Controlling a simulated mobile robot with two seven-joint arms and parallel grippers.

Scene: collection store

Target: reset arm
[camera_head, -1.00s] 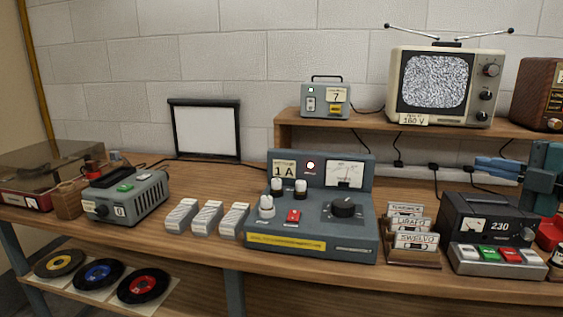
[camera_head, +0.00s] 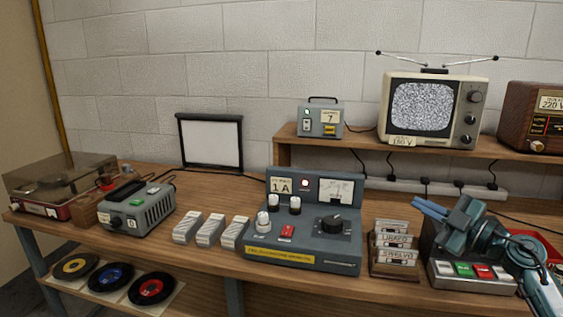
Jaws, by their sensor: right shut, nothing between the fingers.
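My right gripper (camera_head: 432,210) comes in from the right edge. Its blue fingers are shut with nothing between them and point left. It is in front of the grey unit with coloured buttons (camera_head: 463,284) and hides most of its upper part. The fingertips appear above and just right of the rack of labelled cassettes (camera_head: 396,262). My left gripper is not in view.
A grey-blue control panel (camera_head: 300,255) with knobs and a lit lamp stands mid-bench. Left are several white-grey blocks (camera_head: 209,230), a grey box (camera_head: 146,212) and a turntable (camera_head: 55,188). A shelf (camera_head: 375,147) behind bears a television (camera_head: 432,108) and a radio (camera_head: 530,118).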

